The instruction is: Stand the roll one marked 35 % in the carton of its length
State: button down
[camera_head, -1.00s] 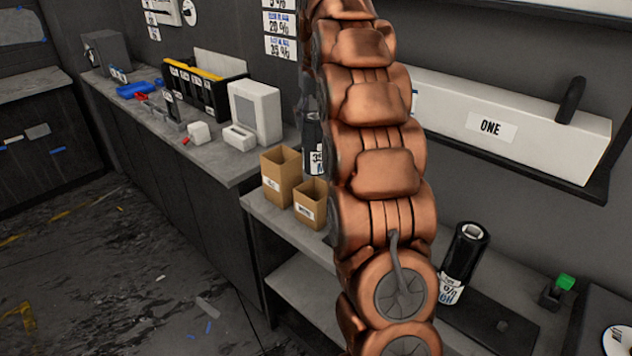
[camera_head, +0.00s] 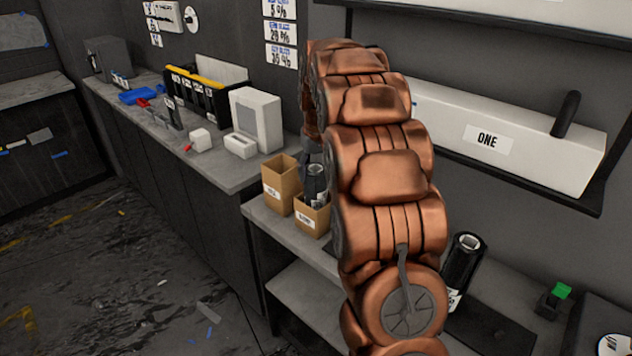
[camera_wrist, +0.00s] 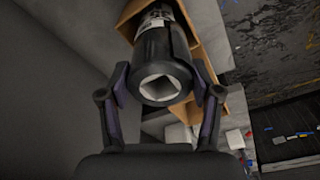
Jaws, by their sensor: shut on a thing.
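My gripper (camera_wrist: 164,82) is shut on a black roll (camera_wrist: 165,60) with a white label and a square opening in its near end. In the head view the held roll (camera_head: 316,180) stands about upright, its lower end hidden inside the shorter carton (camera_head: 312,220). In the wrist view the cardboard walls (camera_wrist: 207,62) show around the roll's far part. I cannot tell whether the roll touches the carton's bottom. A taller carton (camera_head: 276,190) stands just left of it. My arm hides part of the gripper in the head view.
Another black roll (camera_head: 462,268) stands to the right of my arm near a dark mat (camera_head: 500,325). A white box marked ONE (camera_head: 520,140) is on the wall shelf. A bench with a white device (camera_head: 256,120) and tools lies left.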

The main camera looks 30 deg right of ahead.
jog(key=shift+f+p, duration=0.4)
jog(key=shift+f, duration=1.75)
jog(key=shift+c, duration=1.1)
grip_release()
notch_tip(320, 180, up, 12)
jog(key=b, duration=0.3)
send_over(316, 184)
jog(key=w+d, duration=0.1)
jog(key=shift+d, duration=0.1)
jog(key=shift+s, duration=0.1)
